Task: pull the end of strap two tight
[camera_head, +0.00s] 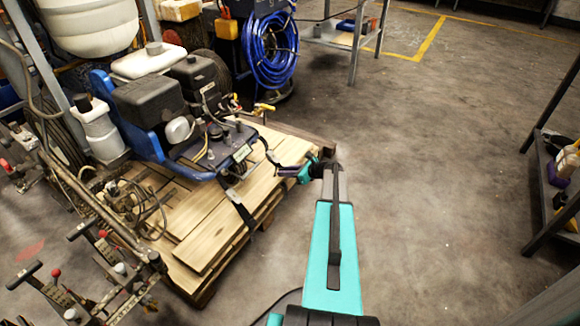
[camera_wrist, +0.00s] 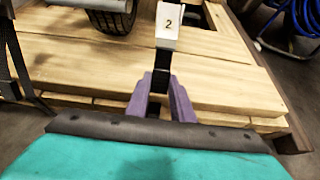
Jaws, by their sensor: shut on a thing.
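Strap two is a dark strap with a white tag marked 2 (camera_wrist: 167,26) in the wrist view, running down over the pallet's edge boards. My gripper (camera_wrist: 158,92) has purple fingers shut on the strap's dark lower end, below the tag. In the head view my gripper (camera_head: 300,173) is at the right edge of the wooden pallet (camera_head: 205,245), beside the line striper (camera_head: 150,105). The fingers hide the gripped end of the strap. How taut the strap is cannot be told.
Another dark strap (camera_head: 240,212) hangs over the pallet's front edge. A coiled blue hose (camera_head: 272,50) hangs behind the machine. A shelf with bottles (camera_head: 555,175) stands at the right. The concrete floor between pallet and shelf is clear.

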